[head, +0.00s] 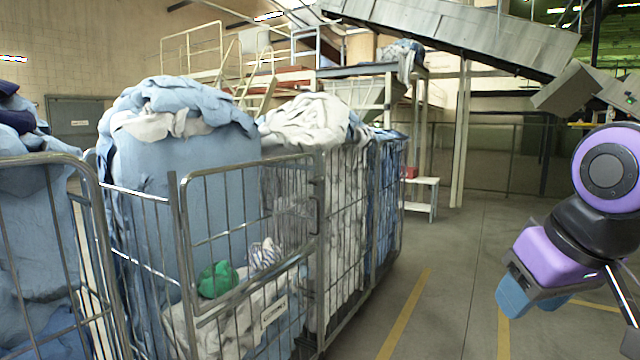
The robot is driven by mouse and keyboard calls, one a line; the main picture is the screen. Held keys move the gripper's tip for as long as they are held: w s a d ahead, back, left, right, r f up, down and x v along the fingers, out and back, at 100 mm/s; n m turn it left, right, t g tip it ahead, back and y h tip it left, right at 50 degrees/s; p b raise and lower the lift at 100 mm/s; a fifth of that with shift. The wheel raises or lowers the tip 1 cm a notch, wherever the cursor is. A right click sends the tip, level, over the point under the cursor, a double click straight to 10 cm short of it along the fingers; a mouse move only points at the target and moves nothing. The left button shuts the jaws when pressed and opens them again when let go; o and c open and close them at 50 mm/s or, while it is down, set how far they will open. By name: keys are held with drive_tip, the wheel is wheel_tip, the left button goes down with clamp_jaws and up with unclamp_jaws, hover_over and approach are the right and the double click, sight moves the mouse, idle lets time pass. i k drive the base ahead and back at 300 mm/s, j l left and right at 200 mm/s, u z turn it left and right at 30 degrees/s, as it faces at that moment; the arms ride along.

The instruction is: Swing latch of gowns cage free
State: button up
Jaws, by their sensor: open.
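A wire roll cage (250,172) stands at left centre with a low front gate. It holds blue and white cloth, with a green bundle (217,280) inside. My gripper (535,298) is at the right, open and empty, pointing down-left with blue fingertips, well apart from the cages.
Another cage (45,160) with blue cloth stands at the left edge. More full cages (390,200) stand behind, to the right. A small white stand (420,184) and a railing lie beyond. The floor (455,270) with yellow lines is clear between the cages and my arm.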

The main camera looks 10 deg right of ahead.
sight(316, 181)
drive_tip(key=i+l, duration=0.2)
drive_tip(key=i, duration=0.4)
drive_tip(key=i+l, duration=0.2)
drive_tip(key=i, duration=0.4)
drive_tip(key=i+l, duration=0.2)
drive_tip(key=i, duration=0.4)
drive_tip(key=i+l+z, duration=0.1)
drive_tip(key=i, duration=0.5)
drive_tip(key=l, duration=0.1)
